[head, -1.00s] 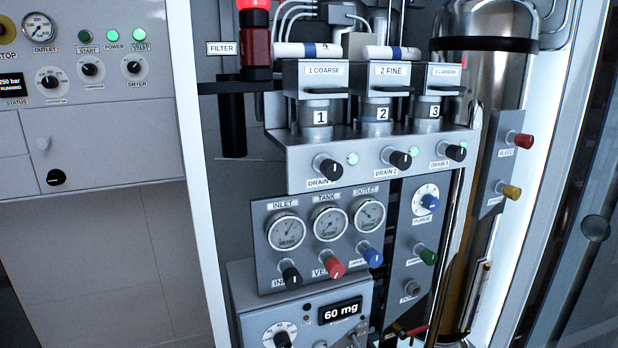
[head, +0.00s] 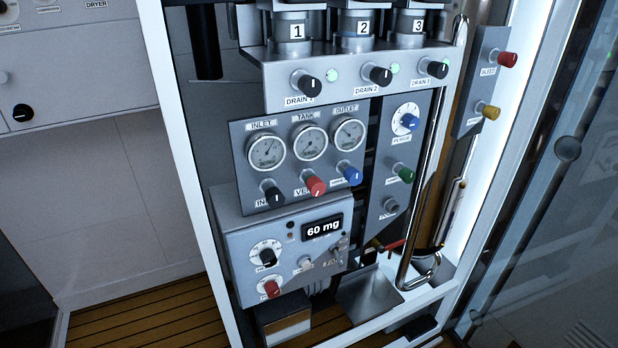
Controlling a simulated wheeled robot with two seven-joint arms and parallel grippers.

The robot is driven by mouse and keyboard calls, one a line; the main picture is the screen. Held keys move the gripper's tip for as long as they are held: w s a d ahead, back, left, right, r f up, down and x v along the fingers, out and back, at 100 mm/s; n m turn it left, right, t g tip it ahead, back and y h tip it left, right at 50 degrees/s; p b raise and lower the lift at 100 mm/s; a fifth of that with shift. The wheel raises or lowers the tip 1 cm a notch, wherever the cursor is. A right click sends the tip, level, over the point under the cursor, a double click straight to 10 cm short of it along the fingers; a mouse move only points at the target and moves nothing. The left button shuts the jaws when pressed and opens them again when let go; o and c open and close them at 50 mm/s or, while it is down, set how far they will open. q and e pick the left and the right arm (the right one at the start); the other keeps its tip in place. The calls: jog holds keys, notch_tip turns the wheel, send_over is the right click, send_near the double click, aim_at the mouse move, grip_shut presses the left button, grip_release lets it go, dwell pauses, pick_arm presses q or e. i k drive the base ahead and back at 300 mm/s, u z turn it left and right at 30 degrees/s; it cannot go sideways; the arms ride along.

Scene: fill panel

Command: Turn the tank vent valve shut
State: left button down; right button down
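The red vent valve knob (head: 315,186) sits on the grey gauge panel (head: 236,150), under the middle gauge labelled TANK (head: 310,143). Its label starts with VE and is partly covered by the knob. A black inlet knob (head: 272,194) is to its left and a blue knob (head: 349,174) to its right. Whether the red knob is open or shut cannot be told. Neither of my grippers is in view.
Above are black drain knobs (head: 307,84). To the right are a green knob (head: 403,172) and a curved metal pipe (head: 412,240). A white frame post (head: 180,140) stands left.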

aim_at(317, 187)
jog(key=z, duration=0.55)
jog(key=k, duration=1.3)
jog(key=u, duration=0.4)
jog(key=i, duration=0.8)
jog(key=u, duration=0.7)
jog(key=i, duration=0.35)
